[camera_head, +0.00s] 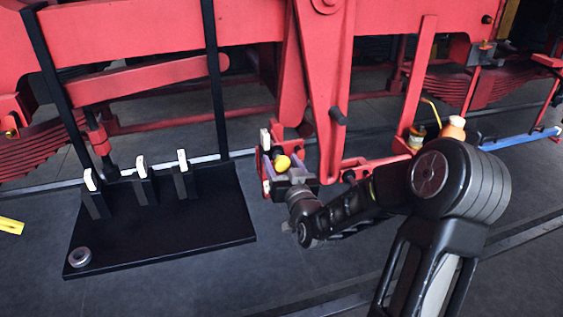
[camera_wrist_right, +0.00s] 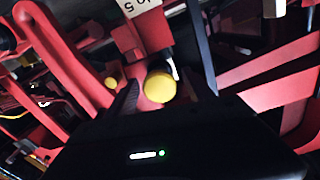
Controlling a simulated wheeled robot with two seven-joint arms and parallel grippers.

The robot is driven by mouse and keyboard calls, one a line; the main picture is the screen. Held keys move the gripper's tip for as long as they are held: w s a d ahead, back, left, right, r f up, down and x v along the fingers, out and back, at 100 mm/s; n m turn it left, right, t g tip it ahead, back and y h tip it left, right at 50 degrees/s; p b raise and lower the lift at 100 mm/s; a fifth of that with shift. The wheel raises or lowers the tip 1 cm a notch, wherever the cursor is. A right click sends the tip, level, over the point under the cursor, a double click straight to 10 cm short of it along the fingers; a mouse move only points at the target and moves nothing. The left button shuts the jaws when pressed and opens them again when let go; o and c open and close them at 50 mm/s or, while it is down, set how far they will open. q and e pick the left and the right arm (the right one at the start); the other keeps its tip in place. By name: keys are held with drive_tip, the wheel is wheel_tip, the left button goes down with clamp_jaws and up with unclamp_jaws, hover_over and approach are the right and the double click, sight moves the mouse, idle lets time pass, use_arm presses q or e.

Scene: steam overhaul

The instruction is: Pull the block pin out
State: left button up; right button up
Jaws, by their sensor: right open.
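A round yellow knob (camera_head: 282,163), which looks like the head of the block pin, sits on a small red block (camera_head: 266,150) low on the red frame. In the right wrist view the yellow knob (camera_wrist_right: 160,87) is near the middle, in front of a red part with a white label (camera_wrist_right: 138,6). My right gripper (camera_head: 286,175) is at the knob, with its jaws open on either side of it. I cannot tell whether the fingers touch it. The pin's shaft is hidden. My left gripper is not in view.
A black board (camera_head: 165,230) with white-tipped uprights and a grey ring (camera_head: 79,257) lies to the left. The red frame (camera_head: 150,25) hangs above, with a red link (camera_head: 325,70) close over my gripper. An orange-topped bottle (camera_head: 453,128) stands behind my arm. Floor in front is clear.

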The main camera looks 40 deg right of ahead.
clamp_jaws()
idle(0.8)
